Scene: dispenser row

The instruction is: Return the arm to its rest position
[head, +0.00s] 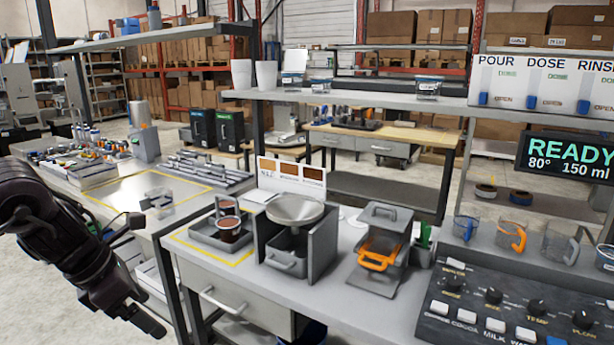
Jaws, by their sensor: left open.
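My left arm comes in from the left edge, dark and folded downward. My left gripper (138,278) is open and empty. It hangs at the lower left, in front of the counter's left part. One finger points down toward the floor and another part reaches up near the counter edge. It touches no object that I can see. My right gripper is not in view.
The counter holds a grey tray with brown-filled cups (229,228), a hopper with a round bowl (295,209) and a grey device with an orange handle (378,258). A button panel (500,312) is at right.

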